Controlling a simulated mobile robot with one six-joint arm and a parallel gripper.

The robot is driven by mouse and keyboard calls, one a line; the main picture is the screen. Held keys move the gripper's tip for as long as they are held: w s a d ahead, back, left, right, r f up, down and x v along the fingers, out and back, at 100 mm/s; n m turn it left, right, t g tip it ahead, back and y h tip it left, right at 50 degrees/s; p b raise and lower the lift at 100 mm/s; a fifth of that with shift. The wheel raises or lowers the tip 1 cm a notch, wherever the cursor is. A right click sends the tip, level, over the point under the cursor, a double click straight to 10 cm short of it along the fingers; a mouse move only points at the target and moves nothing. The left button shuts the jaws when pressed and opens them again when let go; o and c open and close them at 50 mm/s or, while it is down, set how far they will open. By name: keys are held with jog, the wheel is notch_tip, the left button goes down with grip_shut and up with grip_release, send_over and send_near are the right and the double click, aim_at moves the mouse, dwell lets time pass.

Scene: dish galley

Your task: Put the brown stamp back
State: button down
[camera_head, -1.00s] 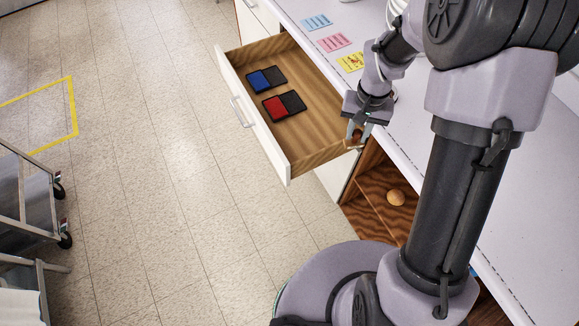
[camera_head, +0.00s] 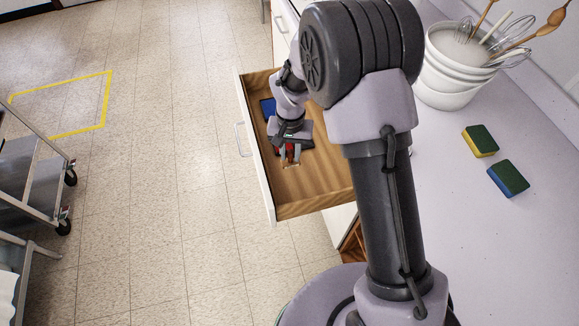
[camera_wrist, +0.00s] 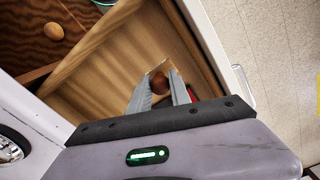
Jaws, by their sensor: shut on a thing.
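The brown stamp (camera_wrist: 174,80), with a round dark brown knob and a paler wooden part, is between the two grey fingers of my gripper (camera_wrist: 161,92) in the wrist view. My gripper (camera_head: 290,152) is shut on it, inside the outline of the open drawer (camera_head: 310,190) in the head view. The blue ink pad (camera_head: 267,107) shows at the drawer's far end, partly behind my wrist. The red ink pad is mostly hidden behind my gripper. I cannot tell whether the stamp touches the drawer floor.
The near part of the drawer is bare. A tan round thing (camera_wrist: 53,31) lies in the wooden shelf space beside the drawer. On the counter stand white bowls (camera_head: 445,80) with utensils, a yellow-green sponge (camera_head: 481,140) and a blue-green sponge (camera_head: 508,178). Carts (camera_head: 35,190) stand at left.

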jog(key=shift+w+f, duration=0.2)
jog(key=shift+f, duration=0.2)
jog(key=f+b, duration=0.3)
jog(key=f, duration=0.6)
jog(key=shift+s+f+b, duration=0.2)
jog(key=shift+b, duration=0.1)
jog(key=shift+f, duration=0.1)
jog(key=shift+f, duration=0.15)
jog(key=c, duration=1.2)
grip_release()
jog(key=shift+r, duration=0.2)
